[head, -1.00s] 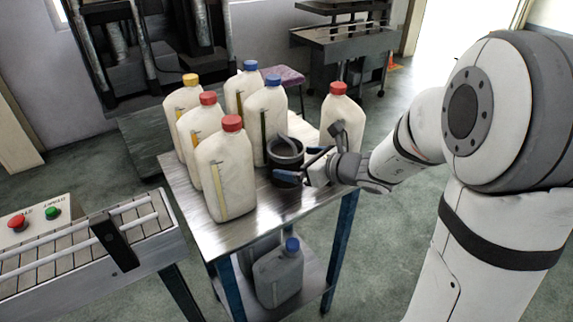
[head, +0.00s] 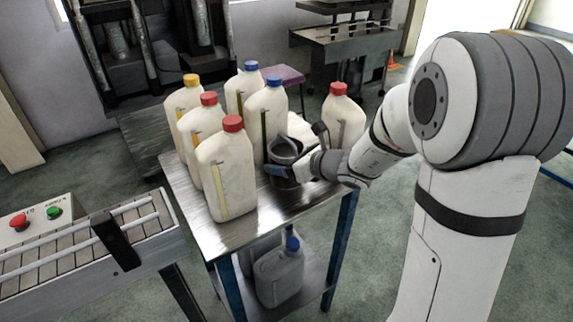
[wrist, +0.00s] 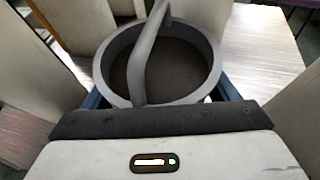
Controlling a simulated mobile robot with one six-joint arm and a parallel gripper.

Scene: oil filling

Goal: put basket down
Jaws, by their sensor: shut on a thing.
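The basket (head: 284,147) is a dark grey round bucket with an arched handle, among the bottles on the metal table. In the wrist view the basket (wrist: 208,84) sits between my blue fingers, with its handle crossing over the open top. It looks upright, and its inside looks empty. My gripper (head: 281,172) is shut on the basket from the right side, at its lower part. The basket's underside is hidden, so I cannot tell whether it touches the metal table (head: 240,238).
Several white bottles with red, yellow and blue caps (head: 225,175) stand close to the left and behind. A red-capped bottle (head: 342,118) stands to the right. The table's front part is clear.

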